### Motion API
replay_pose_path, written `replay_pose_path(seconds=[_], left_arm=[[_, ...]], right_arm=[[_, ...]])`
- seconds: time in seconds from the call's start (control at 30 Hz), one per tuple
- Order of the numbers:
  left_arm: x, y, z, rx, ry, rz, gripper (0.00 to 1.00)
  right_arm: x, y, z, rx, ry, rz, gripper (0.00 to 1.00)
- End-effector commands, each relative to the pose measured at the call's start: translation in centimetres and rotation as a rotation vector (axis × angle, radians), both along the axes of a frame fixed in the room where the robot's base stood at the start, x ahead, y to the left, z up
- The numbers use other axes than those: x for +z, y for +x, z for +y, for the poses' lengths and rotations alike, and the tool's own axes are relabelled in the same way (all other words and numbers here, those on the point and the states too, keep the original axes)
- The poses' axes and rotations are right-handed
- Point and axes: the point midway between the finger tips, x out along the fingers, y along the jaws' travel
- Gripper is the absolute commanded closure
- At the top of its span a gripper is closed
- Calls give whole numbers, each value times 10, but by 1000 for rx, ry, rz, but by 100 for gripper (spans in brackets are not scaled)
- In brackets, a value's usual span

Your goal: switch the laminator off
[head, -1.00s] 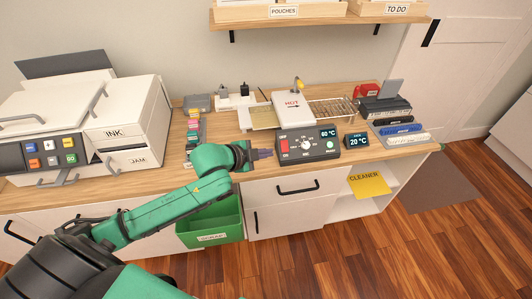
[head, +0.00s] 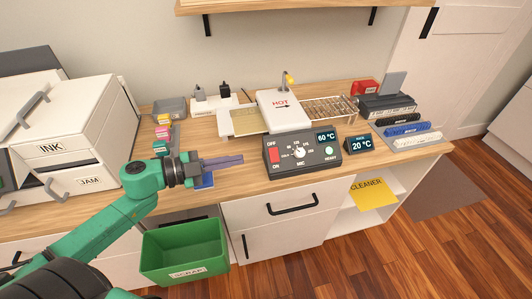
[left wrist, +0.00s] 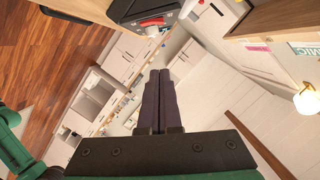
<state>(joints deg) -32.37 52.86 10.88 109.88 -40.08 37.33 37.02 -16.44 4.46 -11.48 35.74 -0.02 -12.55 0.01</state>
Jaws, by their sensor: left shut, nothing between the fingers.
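The laminator's dark control box (head: 302,152) stands on the wooden counter. Its red switch (head: 275,155) sits between an OFF mark above and an ON mark below; I cannot tell which way it is set. The box has a dial, a display reading 60 °C and a pale green READY lamp. The white laminator body (head: 284,112), marked HOT, is behind it. My left gripper (head: 241,158) is shut and empty, its tips left of the switch and apart from it. In the left wrist view its shut fingers (left wrist: 158,75) point toward the box's red switch (left wrist: 152,21). My right gripper is not in view.
A small 20 °C display (head: 361,144) stands right of the box. A wire rack (head: 330,109) and binding strips (head: 415,139) are behind and right. A green scrap bin (head: 183,250) is below my left arm. The INK machine (head: 65,140) is at the left.

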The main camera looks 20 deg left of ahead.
Motion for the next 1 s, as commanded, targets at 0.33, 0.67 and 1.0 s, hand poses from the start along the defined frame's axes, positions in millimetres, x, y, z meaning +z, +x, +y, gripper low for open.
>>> replay_pose_path(seconds=[0.33,0.67,1.0], left_arm=[[0,9,-9,1,-3,-5,100],[-8,53,-56,2,-3,-9,100],[-40,89,-60,3,-2,-3,100]], right_arm=[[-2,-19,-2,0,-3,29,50],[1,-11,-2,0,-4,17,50],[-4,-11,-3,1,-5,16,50]])
